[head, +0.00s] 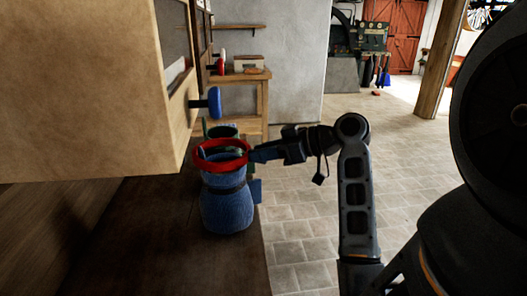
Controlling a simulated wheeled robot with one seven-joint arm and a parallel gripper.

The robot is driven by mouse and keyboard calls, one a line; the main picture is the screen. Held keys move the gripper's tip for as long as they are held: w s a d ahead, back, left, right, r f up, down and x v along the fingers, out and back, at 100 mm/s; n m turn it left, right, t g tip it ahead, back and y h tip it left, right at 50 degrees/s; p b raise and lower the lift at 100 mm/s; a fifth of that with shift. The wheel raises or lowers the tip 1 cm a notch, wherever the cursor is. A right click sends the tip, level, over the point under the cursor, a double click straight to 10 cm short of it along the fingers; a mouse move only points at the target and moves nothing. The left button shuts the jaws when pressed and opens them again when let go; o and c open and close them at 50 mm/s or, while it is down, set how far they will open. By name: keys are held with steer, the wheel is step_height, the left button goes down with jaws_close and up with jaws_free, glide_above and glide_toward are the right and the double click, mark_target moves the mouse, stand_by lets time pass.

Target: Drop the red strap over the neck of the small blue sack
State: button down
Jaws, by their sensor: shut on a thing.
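The red strap (207,167) is a stiff-looking ring, held roughly level at the top of the small blue sack. The blue sack (229,210) stands upright on the dark wooden bench top, with a dark band around its narrow neck. My gripper (254,154) reaches in from the right and is shut on the right side of the strap. The strap overlaps the sack's mouth in the head view. I cannot tell whether it hovers above the mouth or encircles it. The strap's front edge hides part of the sack's top.
A green container (228,132) stands close behind the sack. A blue flat piece (256,190) shows just right of the sack. A large tan box-like cabinet (80,90) overhangs the bench at left, with a blue round knob (214,101) jutting out. Stone floor (300,215) lies open to the right.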

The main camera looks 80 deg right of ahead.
steer(key=shift+f+b, duration=3.05)
steer(key=shift+f, duration=1.2)
steer(key=c, duration=0.9)
jaws_free()
steer(key=v, duration=0.7)
steer(key=shift+s, duration=0.4)
steer(key=shift+r, duration=0.15)
